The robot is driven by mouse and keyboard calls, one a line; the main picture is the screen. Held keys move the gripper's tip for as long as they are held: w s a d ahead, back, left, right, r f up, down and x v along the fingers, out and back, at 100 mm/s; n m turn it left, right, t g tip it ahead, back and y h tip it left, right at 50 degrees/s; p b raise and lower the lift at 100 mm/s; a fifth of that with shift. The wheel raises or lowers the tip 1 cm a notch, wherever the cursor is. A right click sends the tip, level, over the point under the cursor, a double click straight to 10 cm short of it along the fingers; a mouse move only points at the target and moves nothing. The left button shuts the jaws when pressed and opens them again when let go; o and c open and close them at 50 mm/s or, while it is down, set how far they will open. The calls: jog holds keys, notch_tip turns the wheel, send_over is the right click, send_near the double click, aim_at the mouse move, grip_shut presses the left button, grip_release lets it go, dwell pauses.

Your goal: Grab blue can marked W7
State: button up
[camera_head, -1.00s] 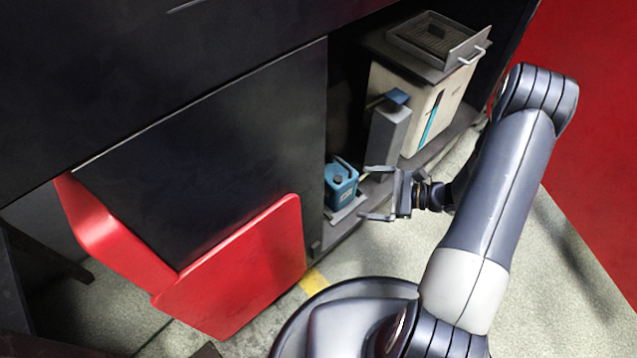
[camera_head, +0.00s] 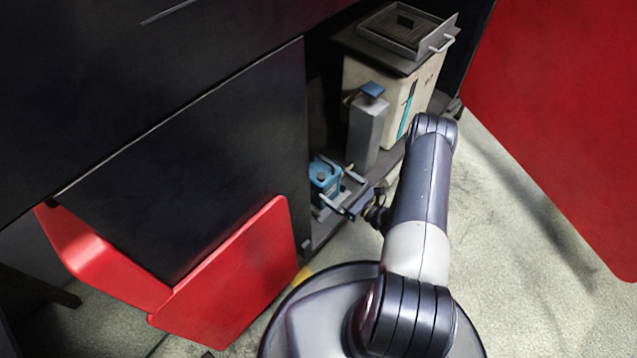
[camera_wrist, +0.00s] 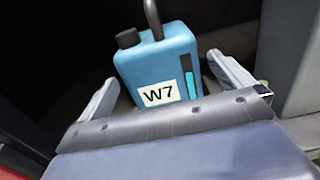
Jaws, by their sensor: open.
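The blue can (camera_head: 322,179) stands on the low shelf inside the dark cabinet, just right of the dark panel. In the wrist view the can (camera_wrist: 160,68) shows a white W7 label, a dark cap, a dark handle and a bright blue strip. My gripper (camera_head: 336,183) is open, with its fingers reaching to either side of the can. In the wrist view my gripper (camera_wrist: 160,85) has one finger left and one finger right of the can. The can's base is hidden behind the gripper's body. Contact with the fingers cannot be told.
A grey canister with a blue top (camera_head: 366,128) stands right of the can. Behind it is a large cream container (camera_head: 420,95) with a tray (camera_head: 408,32) on top. The floor at right (camera_head: 520,280) is clear.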

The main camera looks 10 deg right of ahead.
aim_at(321, 175)
jog(key=shift+x, duration=1.2)
jog(key=b+x, duration=0.1)
jog(key=x, duration=0.1)
jog(key=b+x, duration=0.1)
jog(key=x, duration=0.1)
jog(key=shift+a+f, duration=0.1)
jog(key=shift+f, duration=0.1)
jog(key=shift+w+a+r, duration=0.1)
jog(key=shift+w+a, duration=0.2)
jog(key=shift+w, duration=0.1)
jog(key=shift+c, duration=0.3)
jog(key=c, duration=1.5)
jog(key=shift+r, duration=0.1)
jog(key=shift+c, duration=0.2)
